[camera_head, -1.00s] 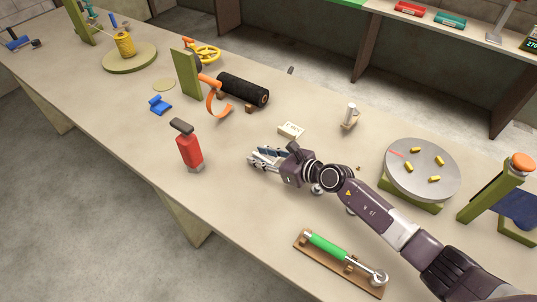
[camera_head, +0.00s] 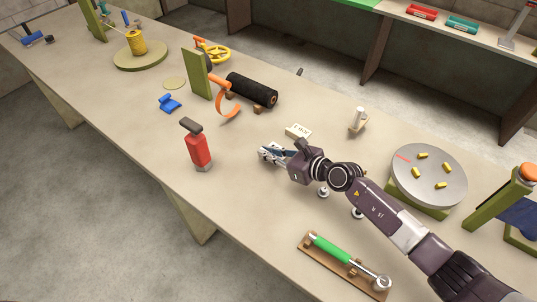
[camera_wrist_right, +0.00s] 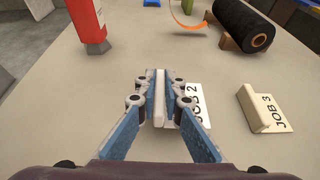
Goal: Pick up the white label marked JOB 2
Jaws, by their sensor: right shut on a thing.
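The white label marked JOB 2 (camera_wrist_right: 195,106) is in the right wrist view. Its upright ridge stands between the fingers of my right gripper (camera_wrist_right: 160,98), and its lettered face sticks out to the right, partly hidden by the right finger. The gripper is shut on the ridge. In the head view my right gripper (camera_head: 268,154) is low over the bench, and the label is mostly hidden there. I cannot tell whether the label still touches the bench. My left gripper is not in view.
A similar white label marked JOB 3 (camera_wrist_right: 265,108) lies just to the right and shows in the head view (camera_head: 298,130). A red bottle-like thing (camera_head: 198,150) stands left of the gripper. A black roll (camera_head: 252,89) lies behind. The bench (camera_head: 240,200) in front is clear.

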